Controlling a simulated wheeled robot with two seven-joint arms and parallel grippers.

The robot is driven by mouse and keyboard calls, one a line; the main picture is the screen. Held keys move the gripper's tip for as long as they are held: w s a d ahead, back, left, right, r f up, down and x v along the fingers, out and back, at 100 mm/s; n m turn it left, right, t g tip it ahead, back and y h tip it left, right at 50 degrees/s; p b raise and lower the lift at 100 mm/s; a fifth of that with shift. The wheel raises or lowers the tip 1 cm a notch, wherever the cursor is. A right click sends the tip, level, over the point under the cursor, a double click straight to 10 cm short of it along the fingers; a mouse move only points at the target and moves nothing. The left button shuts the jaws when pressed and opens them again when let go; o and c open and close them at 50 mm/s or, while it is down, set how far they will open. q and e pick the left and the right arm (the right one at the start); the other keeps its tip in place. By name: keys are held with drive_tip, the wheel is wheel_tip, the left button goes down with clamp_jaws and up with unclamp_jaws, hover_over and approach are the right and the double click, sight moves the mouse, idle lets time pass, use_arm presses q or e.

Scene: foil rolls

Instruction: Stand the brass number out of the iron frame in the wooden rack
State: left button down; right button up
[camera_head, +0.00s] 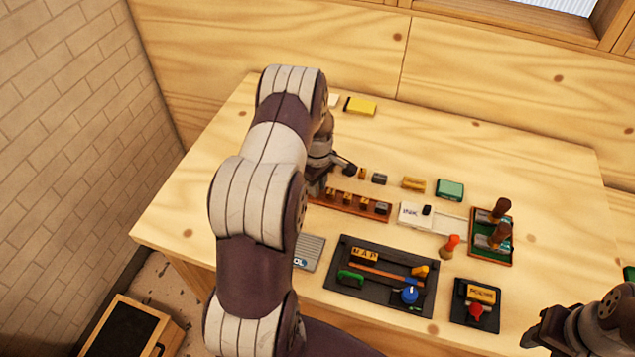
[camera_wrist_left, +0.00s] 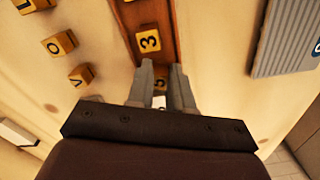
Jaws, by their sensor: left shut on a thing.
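The wooden rack (camera_head: 347,210) is a long brown strip holding several small brass pieces. It also shows in the left wrist view (camera_wrist_left: 181,32), with a brass piece marked 3 (camera_wrist_left: 149,41) in its channel. My left gripper (camera_wrist_left: 162,72) is at the rack's left end in the head view, shut on a small brass number (camera_wrist_left: 160,84). The fingers hide most of that number, and I cannot tell whether it touches the rack. The large dark frame (camera_head: 345,291) holds brass pieces reading like MAP (camera_head: 365,254). My right gripper (camera_head: 535,336) is at the lower right, its jaws unclear.
Loose brass cubes, such as one marked O (camera_wrist_left: 60,44), lie beside the rack. A grey plate (camera_head: 309,252) lies in front. A smaller dark tray (camera_head: 462,314), a stamp stand (camera_head: 492,250) and a white ink pad (camera_head: 412,213) are to the right. The left tabletop is clear.

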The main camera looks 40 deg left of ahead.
use_arm(q)
drive_tip(key=shift+f, duration=0.15)
drive_tip(key=c, duration=1)
unclamp_jaws()
drive_tip(key=shift+d, duration=0.1)
drive_tip(key=shift+r, duration=0.35)
wheel_tip(320, 180, up, 12)
drive_tip(key=b, duration=0.3)
drive_tip(key=s+d+m, duration=0.5)
drive_tip(key=d, duration=0.1)
drive_tip(key=s+d+r+m+t, duration=0.1)
drive_tip(key=s+d+m, duration=0.4)
drive_tip(key=d+m, duration=0.1)
drive_tip(key=s+d+m, duration=0.5)
drive_tip(key=d+m, duration=0.1)
drive_tip(key=shift+s+d+r, duration=0.2)
drive_tip(key=shift+d+r, duration=0.15)
drive_tip(key=shift+d, duration=0.05)
